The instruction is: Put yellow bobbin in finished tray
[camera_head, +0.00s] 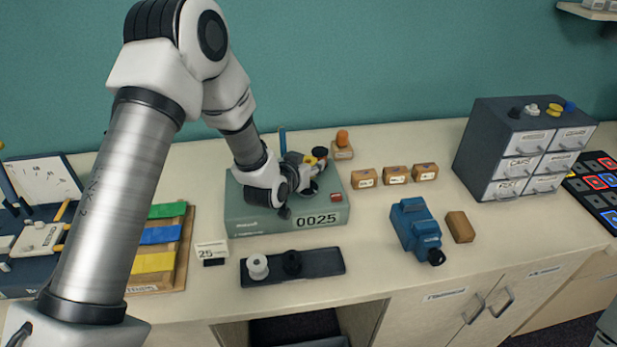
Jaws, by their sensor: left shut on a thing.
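My left gripper (312,170) is over the top of the green machine (270,215) marked 0025, its arm coming in from the left. It is shut on the yellow bobbin (310,160), which shows only in part beside the fingers. A dark tray (325,262) lies on the table in front of the machine. A white bobbin (257,266) and a black bobbin (291,262) stand in its left and middle parts; its right part is bare. I cannot read a label that names it as the finished tray. My right gripper is not in view.
A blue device (415,228) and a brown block (460,226) stand right of the tray. Several small wooden blocks (396,175) line the back. A drawer cabinet (490,145) stands at the right. A small "25" sign (211,250) is left of the tray.

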